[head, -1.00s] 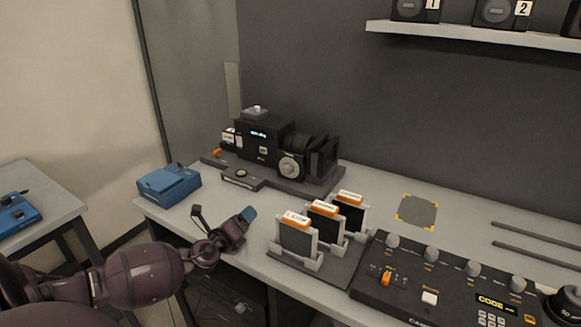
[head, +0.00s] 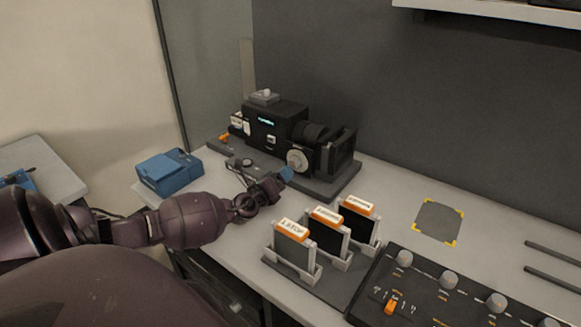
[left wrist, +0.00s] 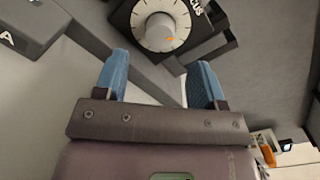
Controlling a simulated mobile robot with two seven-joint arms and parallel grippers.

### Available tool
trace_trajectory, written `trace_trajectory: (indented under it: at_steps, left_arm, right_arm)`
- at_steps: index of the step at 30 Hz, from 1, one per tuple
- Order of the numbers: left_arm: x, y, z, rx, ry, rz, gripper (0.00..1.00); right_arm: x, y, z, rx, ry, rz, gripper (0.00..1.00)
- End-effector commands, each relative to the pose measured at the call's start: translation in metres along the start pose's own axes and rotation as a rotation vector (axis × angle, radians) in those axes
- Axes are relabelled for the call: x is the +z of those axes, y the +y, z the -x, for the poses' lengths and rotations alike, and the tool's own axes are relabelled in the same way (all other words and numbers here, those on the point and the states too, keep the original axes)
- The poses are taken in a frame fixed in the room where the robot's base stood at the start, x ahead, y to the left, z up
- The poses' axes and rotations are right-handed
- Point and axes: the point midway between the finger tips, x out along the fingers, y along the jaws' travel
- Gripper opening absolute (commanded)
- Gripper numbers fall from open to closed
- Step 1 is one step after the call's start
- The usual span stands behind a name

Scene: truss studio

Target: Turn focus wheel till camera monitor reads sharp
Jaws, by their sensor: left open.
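The black camera (head: 284,126) stands on its dark base at the back of the bench, with a small lit cyan display on its body. The pale round focus wheel (head: 298,160) is on its near side. In the left wrist view the focus wheel (left wrist: 161,25) shows a dial face with tick marks and an orange mark, beyond my fingertips. My left gripper (left wrist: 160,80) is open and empty, its two blue fingertips apart and short of the wheel. In the head view my left gripper (head: 285,176) is just in front of the camera base. My right gripper is out of view.
A blue box (head: 169,171) sits at the bench's left end. Several orange-topped plates stand in a holder (head: 330,268) to the right of my left arm. A control panel (head: 434,290) lies further right. A marked grey square (head: 438,222) on the bench is bare.

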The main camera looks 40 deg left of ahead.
Motion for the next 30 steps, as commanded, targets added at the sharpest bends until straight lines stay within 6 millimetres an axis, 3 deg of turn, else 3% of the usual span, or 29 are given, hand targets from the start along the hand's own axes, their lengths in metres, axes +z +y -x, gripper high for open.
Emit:
trace_trajectory:
  at_steps: [6, 12, 25, 26, 30]
  left_arm:
    - [0.0, -0.001, -0.033, 0.0, -0.001, 0.001, 0.64]
    - [0.0, 0.0, -0.052, 0.0, -0.001, 0.0, 0.64]
    - [0.0, 0.0, -0.059, 0.001, 0.0, 0.001, 0.64]
    - [0.0, 0.0, -0.059, 0.001, 0.0, 0.001, 0.62]
    - [0.0, 0.0, -0.059, 0.001, 0.0, 0.001, 0.41]
  right_arm:
    - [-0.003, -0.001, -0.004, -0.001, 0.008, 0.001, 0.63]
    - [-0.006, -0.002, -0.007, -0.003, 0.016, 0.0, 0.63]
    - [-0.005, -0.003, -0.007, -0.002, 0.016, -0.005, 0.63]
    - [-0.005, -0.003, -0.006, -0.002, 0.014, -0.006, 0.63]
    - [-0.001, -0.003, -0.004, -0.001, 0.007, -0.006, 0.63]
